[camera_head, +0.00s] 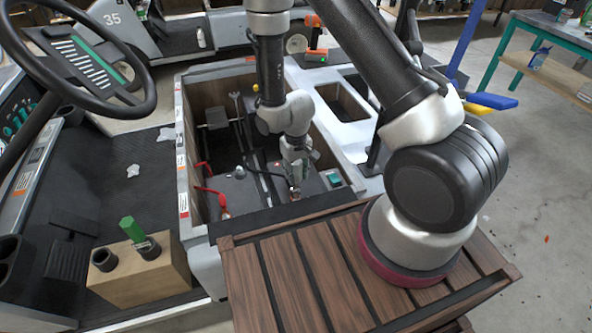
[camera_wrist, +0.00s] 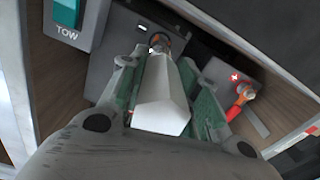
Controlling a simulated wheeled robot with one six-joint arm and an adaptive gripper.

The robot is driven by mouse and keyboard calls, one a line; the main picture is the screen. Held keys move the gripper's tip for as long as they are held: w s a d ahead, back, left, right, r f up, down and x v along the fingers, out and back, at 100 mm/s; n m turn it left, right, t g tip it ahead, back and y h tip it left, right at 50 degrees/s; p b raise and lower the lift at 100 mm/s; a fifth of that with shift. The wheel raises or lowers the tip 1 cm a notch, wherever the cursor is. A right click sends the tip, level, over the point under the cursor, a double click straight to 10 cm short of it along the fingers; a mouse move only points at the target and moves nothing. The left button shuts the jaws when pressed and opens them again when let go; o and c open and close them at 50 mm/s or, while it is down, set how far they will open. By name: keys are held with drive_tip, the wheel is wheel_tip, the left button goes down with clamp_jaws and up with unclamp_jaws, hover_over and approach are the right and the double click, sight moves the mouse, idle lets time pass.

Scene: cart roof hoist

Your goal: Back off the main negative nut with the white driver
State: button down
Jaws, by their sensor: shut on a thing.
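My gripper (camera_wrist: 160,105) is shut on the white driver (camera_wrist: 160,110), with a green-lined finger on each side of the handle. The driver points away from the wrist toward a copper-coloured terminal (camera_wrist: 159,42) on a grey unit; whether its tip is seated on the nut there I cannot tell. In the head view my gripper (camera_head: 297,176) is low inside the open bay, and the driver is mostly hidden.
A teal TOW switch (camera_wrist: 67,16) is close at the upper left of the wrist view. The bay wall (camera_head: 182,160) and red cables (camera_head: 207,190) flank the arm. A wooden block (camera_head: 150,275) holds a green driver (camera_head: 131,229); its other socket (camera_head: 104,259) is empty.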

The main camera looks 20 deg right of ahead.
drive_tip(key=shift+f, duration=0.8)
drive_tip(key=n, duration=0.4)
drive_tip(key=shift+n, duration=0.3)
drive_tip(key=n, duration=0.5)
drive_tip(key=shift+r, duration=3.6)
